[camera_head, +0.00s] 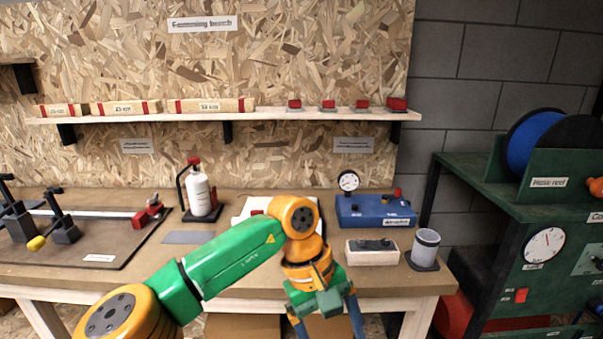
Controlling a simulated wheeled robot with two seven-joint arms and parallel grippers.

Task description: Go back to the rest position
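My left arm, green and orange, comes in from the lower left and bends down at an orange joint in front of the workbench (340,272). My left gripper (326,322) hangs at the bottom middle, in front of the bench's front edge. Its two blue fingers are spread apart with nothing visible between them, though their lowest ends are close to the picture's edge. My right gripper is not in view. The arm hides part of a white sheet (248,206) on the bench.
Beside the arm on the bench are a white bottle (199,194), a blue gauge box (375,211), a light block (372,252) and a grey cup (425,248). A dark board (100,258) with clamps lies left. A green cabinet (480,185) stands right. A shelf (270,114) runs behind.

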